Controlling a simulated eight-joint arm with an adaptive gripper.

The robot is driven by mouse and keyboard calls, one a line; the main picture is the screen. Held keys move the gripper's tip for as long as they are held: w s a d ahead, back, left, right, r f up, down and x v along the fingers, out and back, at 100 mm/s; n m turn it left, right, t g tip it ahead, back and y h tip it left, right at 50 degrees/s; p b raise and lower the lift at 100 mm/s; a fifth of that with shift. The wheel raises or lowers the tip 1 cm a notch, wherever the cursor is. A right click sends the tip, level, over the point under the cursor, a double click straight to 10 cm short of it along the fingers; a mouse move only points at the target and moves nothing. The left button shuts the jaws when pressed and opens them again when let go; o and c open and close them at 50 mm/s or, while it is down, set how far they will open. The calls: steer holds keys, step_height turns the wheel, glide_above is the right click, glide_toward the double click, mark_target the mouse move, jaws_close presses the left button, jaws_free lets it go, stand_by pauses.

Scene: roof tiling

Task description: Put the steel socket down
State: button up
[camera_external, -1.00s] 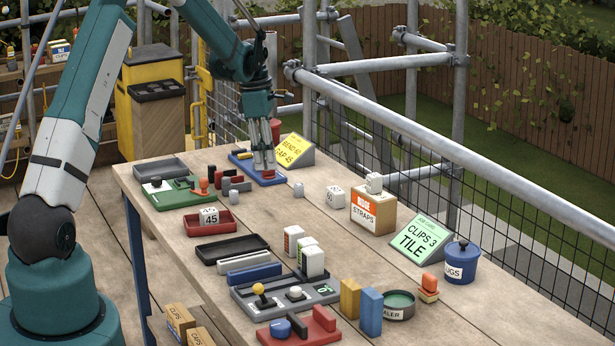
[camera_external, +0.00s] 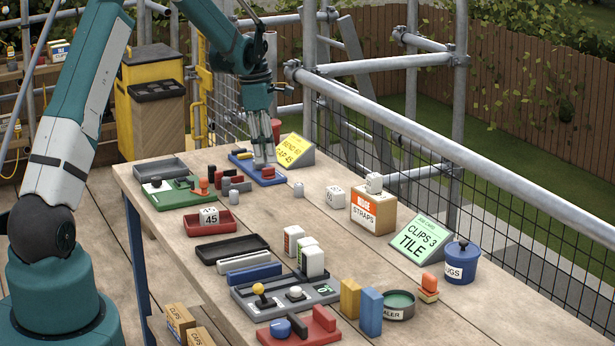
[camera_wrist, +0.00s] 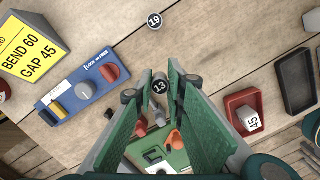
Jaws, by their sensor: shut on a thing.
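A dark steel socket marked 13 (camera_wrist: 160,87) sits between my fingertips in the wrist view. My gripper (camera_wrist: 161,82) is shut on it. In the external view my gripper (camera_external: 264,160) points down in front of the blue tray at the far end of the bench; the held socket is too small to make out there. Another socket, marked 19 (camera_wrist: 154,20), stands on bare wood in the wrist view and shows as a small grey cylinder (camera_external: 298,189) in the external view.
The yellow sign (camera_external: 292,149) stands close behind. Bare wood lies around the 19 socket.

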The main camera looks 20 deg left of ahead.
steer(key=shift+d, duration=0.1)
steer(key=s+d, duration=1.1)
steer(key=d, duration=0.5)
glide_above(347, 254)
steer(key=shift+a+r, duration=0.15)
steer(key=shift+f, duration=3.2)
steer(key=shift+f+b, duration=0.4)
steer(key=shift+f, duration=1.45)
steer(key=shift+f, duration=0.15)
